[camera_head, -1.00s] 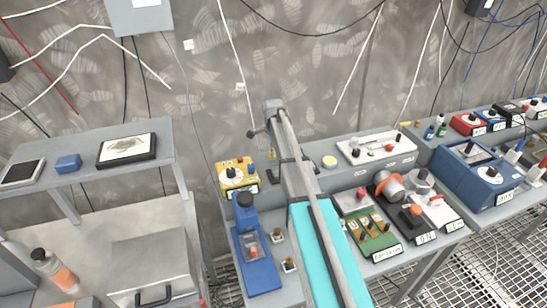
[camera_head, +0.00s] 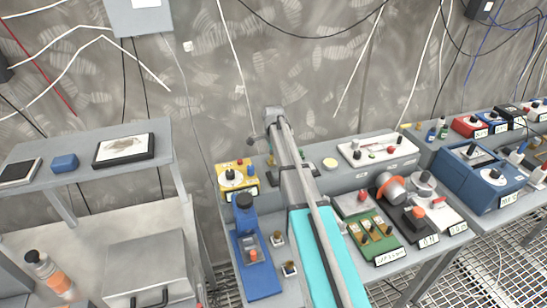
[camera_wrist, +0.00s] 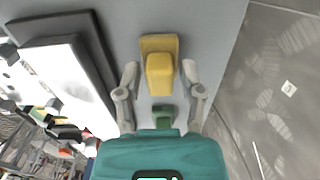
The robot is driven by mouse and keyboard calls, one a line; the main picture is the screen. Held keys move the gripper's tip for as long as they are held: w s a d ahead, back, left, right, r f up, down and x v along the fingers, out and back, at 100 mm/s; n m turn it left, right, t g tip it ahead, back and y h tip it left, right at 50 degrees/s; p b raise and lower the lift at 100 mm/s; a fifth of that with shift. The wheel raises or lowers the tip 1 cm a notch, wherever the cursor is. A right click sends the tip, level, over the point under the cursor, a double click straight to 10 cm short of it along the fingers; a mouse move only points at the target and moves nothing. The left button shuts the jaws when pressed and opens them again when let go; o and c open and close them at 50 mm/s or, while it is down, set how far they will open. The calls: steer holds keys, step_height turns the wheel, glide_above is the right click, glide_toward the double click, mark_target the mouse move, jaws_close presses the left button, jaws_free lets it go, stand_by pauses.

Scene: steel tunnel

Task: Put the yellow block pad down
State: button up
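The yellow block pad (camera_wrist: 160,72) shows in the wrist view as a yellow block with a wider plate at its far end, against a grey surface. My gripper (camera_wrist: 161,72) has one finger on each side of it. A gap shows between each finger and the block, so the fingers look open and not touching it. Whether the pad rests fully on the surface is hard to tell. In the head view my arm reaches over the bench toward the wall, and my gripper (camera_head: 268,140) is mostly hidden behind it.
A small green piece (camera_wrist: 163,115) lies below the pad in the wrist view. A white panel device with knobs (camera_head: 378,150) stands right of my arm. A yellow box with a dial (camera_head: 236,177) and a blue device (camera_head: 257,262) stand left of it. The wall is close behind.

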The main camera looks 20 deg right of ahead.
steer(key=shift+r, duration=0.1)
stand_by(0.4)
step_height(320, 180, up, 12)
steer(key=p, duration=1.2)
steer(key=shift+s, duration=0.15)
stand_by(0.9)
